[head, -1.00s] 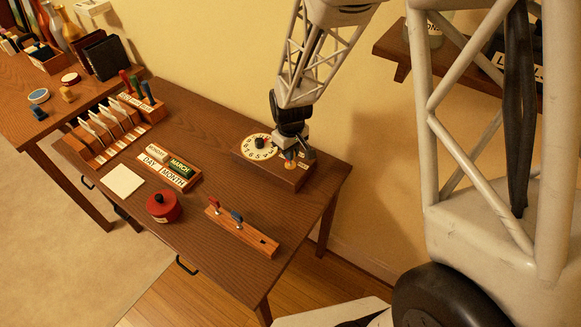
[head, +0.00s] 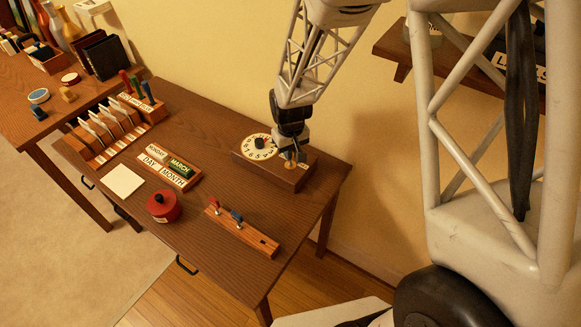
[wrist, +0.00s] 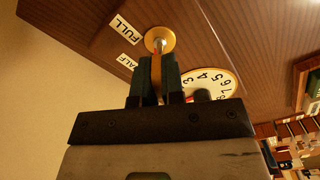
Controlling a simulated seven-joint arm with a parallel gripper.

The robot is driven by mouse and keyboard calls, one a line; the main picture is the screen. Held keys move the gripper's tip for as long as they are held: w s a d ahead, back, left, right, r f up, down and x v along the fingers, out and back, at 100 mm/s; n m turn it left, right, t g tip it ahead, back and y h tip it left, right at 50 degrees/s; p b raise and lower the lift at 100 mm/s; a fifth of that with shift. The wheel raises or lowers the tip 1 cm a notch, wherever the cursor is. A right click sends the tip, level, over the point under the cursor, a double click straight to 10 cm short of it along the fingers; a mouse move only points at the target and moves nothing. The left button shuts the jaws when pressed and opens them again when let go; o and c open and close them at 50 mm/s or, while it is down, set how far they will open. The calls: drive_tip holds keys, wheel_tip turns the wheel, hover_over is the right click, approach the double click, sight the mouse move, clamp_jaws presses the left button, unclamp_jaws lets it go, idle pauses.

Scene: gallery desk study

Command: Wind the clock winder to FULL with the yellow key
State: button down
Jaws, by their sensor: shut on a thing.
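The clock winder is a wooden box (head: 262,174) at the back right of the desk, with a white numbered dial (head: 257,143) on its left part. In the wrist view the dial (wrist: 213,79) shows beside my fingers. A round brass fitting (wrist: 160,40) sits on the box near the FULL label (wrist: 124,28) and HALF label (wrist: 128,62). My gripper (wrist: 158,68) is shut on the yellow key (wrist: 157,75), whose shaft meets the brass fitting. The fingers hide most of the key. I cannot tell which label the key points to. In the head view my gripper (head: 291,155) is over the box's right part.
A wooden key rack (head: 258,240) holds a red and a blue key. A red round pot (head: 163,207), a white card (head: 122,181) and a day/month block set (head: 170,168) lie left. The wall is close behind the winder.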

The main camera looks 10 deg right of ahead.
drive_tip(key=shift+m, duration=1.5)
drive_tip(key=shift+m, duration=3)
